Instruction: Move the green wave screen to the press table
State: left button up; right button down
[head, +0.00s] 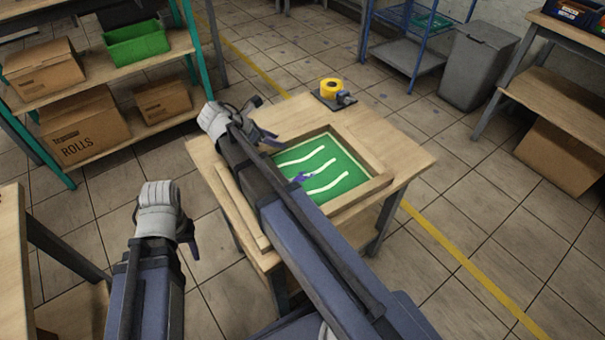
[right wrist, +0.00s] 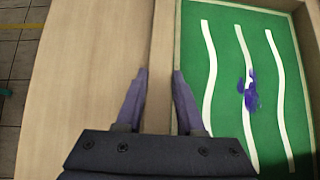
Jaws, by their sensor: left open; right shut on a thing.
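The green wave screen (head: 365,193) is a wooden frame around green mesh with white wavy stripes and a purple smear. It lies on a small wooden table (head: 405,160). My right gripper (head: 268,138) is at the screen's far left side in the head view, and my arm covers part of the frame. In the right wrist view its fingers (right wrist: 160,82) are shut on the left bar of the screen's frame (right wrist: 163,35). My left gripper (head: 190,243) is open and empty, low at the left, apart from the table and the screen.
A yellow tape roll (head: 330,88) on a dark base stands at the table's back. A shelf with boxes (head: 88,132) and a green bin (head: 136,45) is at the left. A wooden surface (head: 12,250) is at the left edge. Tiled floor (head: 470,225) is clear at right.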

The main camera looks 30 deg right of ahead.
jog(key=shift+r, duration=0.1)
dwell(0.5)
notch_tip(320, 180, up, 10)
jog(key=p, duration=1)
jog(key=shift+s, duration=0.1)
